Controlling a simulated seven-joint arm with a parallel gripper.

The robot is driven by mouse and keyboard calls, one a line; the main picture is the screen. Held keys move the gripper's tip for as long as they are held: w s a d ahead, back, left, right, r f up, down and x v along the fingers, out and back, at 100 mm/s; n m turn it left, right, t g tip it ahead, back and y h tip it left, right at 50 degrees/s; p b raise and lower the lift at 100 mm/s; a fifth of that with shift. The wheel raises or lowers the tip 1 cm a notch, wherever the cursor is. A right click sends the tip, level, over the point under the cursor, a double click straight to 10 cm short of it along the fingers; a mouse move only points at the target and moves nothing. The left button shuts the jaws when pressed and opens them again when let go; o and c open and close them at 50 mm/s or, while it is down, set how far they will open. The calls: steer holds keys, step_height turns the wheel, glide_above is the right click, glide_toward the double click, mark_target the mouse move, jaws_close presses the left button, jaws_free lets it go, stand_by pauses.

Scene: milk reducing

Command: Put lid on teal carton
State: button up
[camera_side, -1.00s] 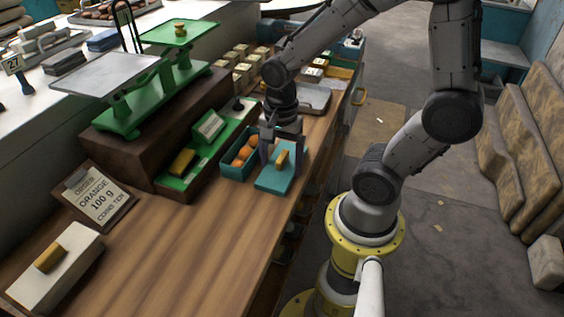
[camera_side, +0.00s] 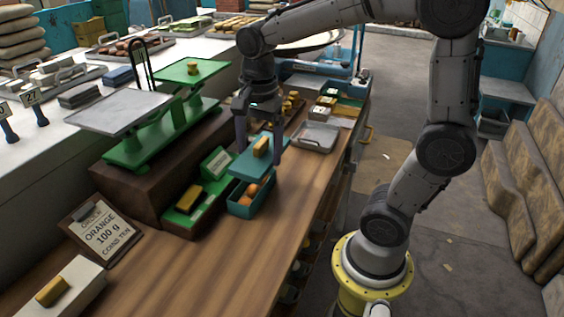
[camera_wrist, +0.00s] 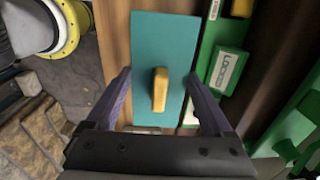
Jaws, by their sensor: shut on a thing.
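My gripper (camera_side: 259,155) is shut on the teal lid (camera_side: 246,163), with one finger at each long side of it. The lid is a flat teal slab with a yellow handle (camera_side: 261,147) on top. It is raised off the counter and looks roughly level. The lid covers the far part of the carton in the side view. In the wrist view the lid (camera_wrist: 150,40) fills the middle between my fingers, and the carton is hidden.
A grey tray (camera_side: 318,136) lies to the right. The near wooden counter (camera_side: 215,260) is clear.

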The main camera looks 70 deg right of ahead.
steer(key=shift+w+a+f, duration=0.1)
steer(key=shift+w, duration=0.75)
steer(key=shift+w+f, duration=0.15)
steer(key=shift+w, duration=0.2)
steer(key=shift+w+f, duration=0.1)
steer(key=shift+f, duration=0.15)
glide_above(251, 188)
steer(key=shift+f, duration=2.85)
steer(key=shift+f, duration=0.9)
steer(key=o, duration=1)
steer(key=shift+o, duration=0.2)
steer(key=shift+r, duration=3.55)
